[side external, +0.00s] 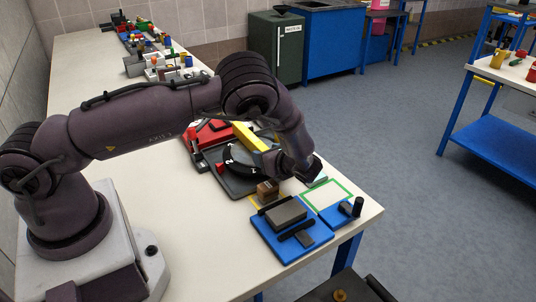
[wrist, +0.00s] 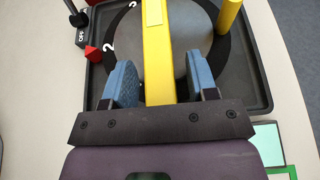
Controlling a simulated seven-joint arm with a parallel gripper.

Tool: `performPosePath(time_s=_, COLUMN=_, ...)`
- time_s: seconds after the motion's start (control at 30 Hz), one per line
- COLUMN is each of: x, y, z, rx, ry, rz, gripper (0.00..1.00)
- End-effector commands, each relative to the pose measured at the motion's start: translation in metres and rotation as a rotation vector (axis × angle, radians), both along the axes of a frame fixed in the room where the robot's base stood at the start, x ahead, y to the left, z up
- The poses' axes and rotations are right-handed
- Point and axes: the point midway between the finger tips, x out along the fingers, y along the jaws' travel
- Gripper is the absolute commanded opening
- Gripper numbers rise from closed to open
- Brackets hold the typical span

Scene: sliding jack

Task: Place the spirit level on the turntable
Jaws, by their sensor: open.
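The yellow spirit level (wrist: 157,45) lies across the round grey turntable (wrist: 128,50), which has a black numbered rim. My gripper (wrist: 161,80) is open, with one blue finger on each side of the level's near end and gaps beside it. In the side external view the yellow level (side external: 249,137) reaches over the turntable (side external: 238,160) toward my gripper (side external: 290,163). The fingertips are mostly hidden there. Whether the level rests fully flat on the disc is hard to tell.
The turntable sits in a dark tray (wrist: 262,103) with a red pointer (wrist: 93,53) and a yellow post (wrist: 229,14). A brown block (side external: 267,191), a blue fixture (side external: 290,232) and a green-framed pad (side external: 328,195) are close by.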

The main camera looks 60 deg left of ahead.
Motion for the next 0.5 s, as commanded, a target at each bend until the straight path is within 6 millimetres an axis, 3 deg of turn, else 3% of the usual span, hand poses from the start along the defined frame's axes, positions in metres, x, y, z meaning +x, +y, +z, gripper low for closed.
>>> performPosePath(time_s=0.17, x=0.001, y=-0.012, z=0.007, rx=-0.002, ry=-0.002, rz=-0.004, gripper=0.53)
performPosePath(time_s=0.5, x=0.001, y=-0.077, z=0.035, rx=-0.001, ry=-0.002, rz=-0.004, gripper=0.53)
